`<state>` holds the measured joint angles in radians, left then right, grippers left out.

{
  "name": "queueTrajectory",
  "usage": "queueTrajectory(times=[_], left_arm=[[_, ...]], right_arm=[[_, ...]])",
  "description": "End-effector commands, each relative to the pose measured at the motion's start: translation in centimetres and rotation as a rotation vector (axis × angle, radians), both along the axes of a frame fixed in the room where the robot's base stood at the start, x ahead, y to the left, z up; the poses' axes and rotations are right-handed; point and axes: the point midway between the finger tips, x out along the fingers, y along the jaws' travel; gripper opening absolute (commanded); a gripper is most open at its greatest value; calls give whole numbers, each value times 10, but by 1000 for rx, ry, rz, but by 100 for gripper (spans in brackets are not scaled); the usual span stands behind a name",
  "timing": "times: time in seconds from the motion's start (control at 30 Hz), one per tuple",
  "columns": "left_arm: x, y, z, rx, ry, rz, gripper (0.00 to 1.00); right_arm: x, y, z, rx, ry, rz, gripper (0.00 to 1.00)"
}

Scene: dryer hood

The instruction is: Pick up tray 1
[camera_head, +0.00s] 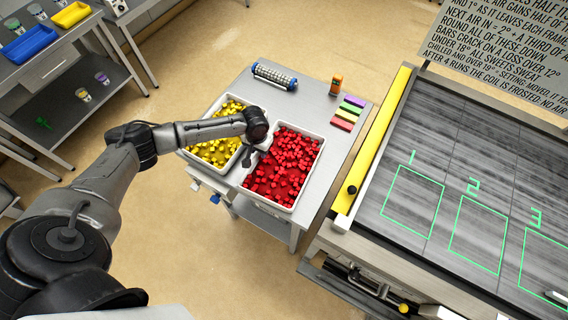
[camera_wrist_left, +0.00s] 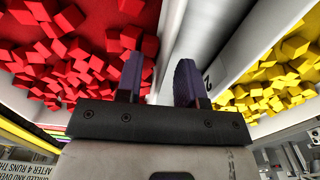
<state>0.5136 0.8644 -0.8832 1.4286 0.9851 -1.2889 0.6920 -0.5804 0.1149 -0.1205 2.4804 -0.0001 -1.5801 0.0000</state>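A white tray of red cubes (camera_head: 266,205) stands on the grey side table; it also shows in the left wrist view (camera_wrist_left: 168,40). A white tray of yellow cubes (camera_head: 209,111) stands beside it on the left. A dark mark like a 2 shows on the white wall by the yellow cubes in the wrist view. No number shows on the red tray. My left gripper (camera_head: 247,157) (camera_wrist_left: 159,75) points down where the two trays meet. Its fingers are apart, with white tray wall visible between them; I cannot tell whether they touch it. My right gripper is not in view.
The side table (camera_head: 322,108) also holds a grey roller (camera_head: 275,76), an orange device (camera_head: 336,86) and several coloured blocks (camera_head: 347,113). A dark panel with numbered green outlines (camera_head: 413,200) lies to the right, behind a yellow bar (camera_head: 374,143). A shelf bench stands at the upper left.

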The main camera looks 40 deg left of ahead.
Motion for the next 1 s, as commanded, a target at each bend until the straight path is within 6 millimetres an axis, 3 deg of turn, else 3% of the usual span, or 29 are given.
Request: queueTrajectory(times=[0.33,0.7,1.0], left_arm=[[0,0,-5,1,-1,0,34],[0,0,-5,1,0,0,0],[0,0,-5,1,0,0,0]], right_arm=[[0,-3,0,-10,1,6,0],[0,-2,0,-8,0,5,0],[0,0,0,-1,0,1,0]])
